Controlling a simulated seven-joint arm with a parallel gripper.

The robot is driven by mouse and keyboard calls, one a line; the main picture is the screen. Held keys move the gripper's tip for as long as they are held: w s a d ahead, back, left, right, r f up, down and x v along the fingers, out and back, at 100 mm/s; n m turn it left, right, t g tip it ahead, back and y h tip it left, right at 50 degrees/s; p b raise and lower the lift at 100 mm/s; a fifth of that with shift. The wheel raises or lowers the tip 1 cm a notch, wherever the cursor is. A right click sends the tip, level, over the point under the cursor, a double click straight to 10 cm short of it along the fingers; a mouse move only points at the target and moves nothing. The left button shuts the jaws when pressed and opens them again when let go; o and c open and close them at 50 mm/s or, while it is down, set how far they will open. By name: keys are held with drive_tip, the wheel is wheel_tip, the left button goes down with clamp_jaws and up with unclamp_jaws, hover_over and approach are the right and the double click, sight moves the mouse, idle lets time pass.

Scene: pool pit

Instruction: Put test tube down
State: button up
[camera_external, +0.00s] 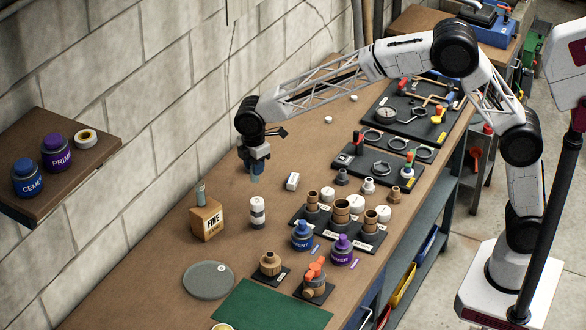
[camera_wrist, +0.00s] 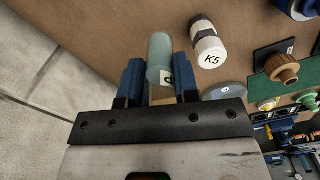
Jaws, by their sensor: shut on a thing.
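My gripper (camera_external: 256,172) is shut on a pale translucent green test tube (camera_wrist: 159,52), which sits between the two blue fingers in the wrist view. A white label with a dark mark shows on the tube, partly hidden at the gripper. In the external view only a short pale end of the tube (camera_external: 255,179) shows below the fingers, over the brown workbench (camera_external: 165,262). I cannot tell its exact height above the bench. A similar small grey-green tube (camera_external: 201,195) stands on a tan box marked FINE (camera_external: 207,220), left of and nearer than my gripper.
A black-and-white bottle (camera_external: 257,212) marked K5 (camera_wrist: 208,46) stands near my gripper, with a small white block (camera_external: 292,181) to the right. Black trays of fittings (camera_external: 340,228) fill the right side. A grey disc (camera_external: 209,280) and green mat (camera_external: 270,306) lie in front. Bare bench lies left.

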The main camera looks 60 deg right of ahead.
drive_tip(key=s+a+r+m, duration=0.4)
drive_tip(key=s+a, duration=0.3)
drive_tip(key=s, duration=0.2)
drive_tip(key=shift+a+r+m, duration=0.25)
drive_tip(key=shift+r+m, duration=0.05)
drive_tip(key=shift+m, duration=0.2)
drive_tip(key=shift+w, duration=0.15)
approach(214, 203)
idle(0.7)
drive_tip(key=shift+f, duration=1.75)
drive_tip(key=shift+f, duration=0.1)
